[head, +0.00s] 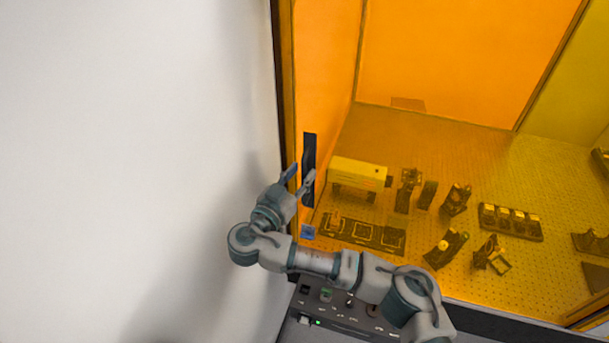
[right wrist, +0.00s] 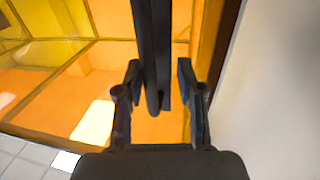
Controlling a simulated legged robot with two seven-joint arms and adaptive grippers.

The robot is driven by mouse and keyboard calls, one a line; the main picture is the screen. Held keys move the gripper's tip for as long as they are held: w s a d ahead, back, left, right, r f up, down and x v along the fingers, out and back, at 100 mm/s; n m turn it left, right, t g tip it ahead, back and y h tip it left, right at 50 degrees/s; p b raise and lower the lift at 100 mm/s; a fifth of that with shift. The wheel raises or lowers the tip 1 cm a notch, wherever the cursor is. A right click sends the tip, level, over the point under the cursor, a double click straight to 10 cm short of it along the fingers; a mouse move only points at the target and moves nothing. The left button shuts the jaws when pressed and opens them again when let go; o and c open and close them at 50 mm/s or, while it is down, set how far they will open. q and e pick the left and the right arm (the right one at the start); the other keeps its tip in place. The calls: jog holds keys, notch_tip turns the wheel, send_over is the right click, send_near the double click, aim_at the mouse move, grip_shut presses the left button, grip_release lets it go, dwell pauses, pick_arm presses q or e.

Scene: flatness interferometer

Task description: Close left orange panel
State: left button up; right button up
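The left orange panel (head: 322,75) stands at the left side of the enclosure in the head view. A dark upright handle (head: 309,170) is on it. My right gripper (head: 299,174) is at the handle, with its fingers apart. In the right wrist view the handle (right wrist: 153,60) runs down between the two open fingers of the gripper (right wrist: 156,85), with a gap visible on each side. Whether either finger touches it, I cannot tell. My left gripper is not in view.
Behind the orange panes, a perforated optical table (head: 440,150) carries a pale box (head: 358,173) and several small optics mounts. A control box (head: 340,312) with knobs sits below the enclosure, under my right arm. A plain white wall (head: 120,150) fills the left side.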

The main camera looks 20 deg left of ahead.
aim_at(309, 134)
jog(key=shift+w+d+f, duration=0.15)
jog(key=shift+w+f, duration=0.05)
jog(key=shift+f, duration=0.05)
jog(key=shift+d+r, duration=0.2)
jog(key=shift+r, duration=0.25)
jog(key=r, duration=0.5)
jog(key=a+r, duration=0.1)
jog(key=r, duration=0.2)
jog(key=shift+r, duration=0.5)
jog(key=shift+d, duration=0.15)
jog(key=shift+d, duration=0.15)
